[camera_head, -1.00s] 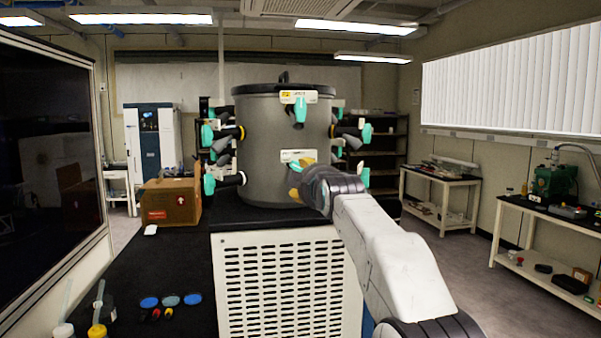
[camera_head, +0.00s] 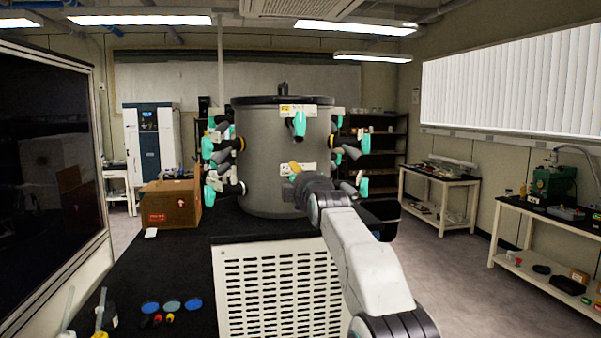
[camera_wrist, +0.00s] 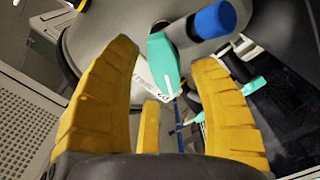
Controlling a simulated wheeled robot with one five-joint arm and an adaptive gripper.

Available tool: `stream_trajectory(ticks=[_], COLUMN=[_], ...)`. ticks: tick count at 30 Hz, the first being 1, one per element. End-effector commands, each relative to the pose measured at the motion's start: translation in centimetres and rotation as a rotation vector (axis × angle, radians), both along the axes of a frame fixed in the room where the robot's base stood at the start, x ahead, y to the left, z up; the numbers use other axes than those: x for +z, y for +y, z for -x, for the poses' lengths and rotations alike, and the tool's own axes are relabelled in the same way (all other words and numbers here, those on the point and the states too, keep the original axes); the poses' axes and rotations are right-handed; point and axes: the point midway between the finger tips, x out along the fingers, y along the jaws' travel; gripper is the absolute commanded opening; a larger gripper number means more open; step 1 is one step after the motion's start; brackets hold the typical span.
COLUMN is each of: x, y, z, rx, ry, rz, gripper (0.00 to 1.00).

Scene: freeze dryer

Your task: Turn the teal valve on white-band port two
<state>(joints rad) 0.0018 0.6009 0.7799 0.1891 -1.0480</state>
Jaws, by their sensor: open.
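The grey freeze-dryer drum (camera_head: 262,195) carries several teal-handled valves around its side. A teal valve (camera_head: 299,124) shows high on its front, below a label. My gripper (camera_head: 295,168) is at the lower front port, over part of the white label (camera_head: 285,168), and hides the valve there. In the wrist view, my open gripper (camera_wrist: 166,54) has a teal valve handle (camera_wrist: 164,58) between its yellow fingertips, with visible gaps on both sides. A printed white label lies just behind it. I cannot read the port number or make out a white band on this port.
In the wrist view, a blue-ended dark port (camera_wrist: 215,20) is close above the fingers, and another teal valve (camera_wrist: 252,86) is beside the right finger. A cardboard box (camera_head: 171,204) stands left of the drum. Coloured discs (camera_head: 172,305) lie on the black bench.

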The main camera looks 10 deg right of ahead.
Motion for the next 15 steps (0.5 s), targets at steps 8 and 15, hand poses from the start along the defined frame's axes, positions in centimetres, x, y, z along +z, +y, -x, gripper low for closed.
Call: stream_trajectory(ticks=[8, 15], x=[0.04, -0.08], y=[0.0, 0.0], z=[-1.26, -1.38], rx=[0.0, 0.0], ry=[0.0, 0.0], rz=[-0.001, -0.001], gripper=[0.56, 0.56])
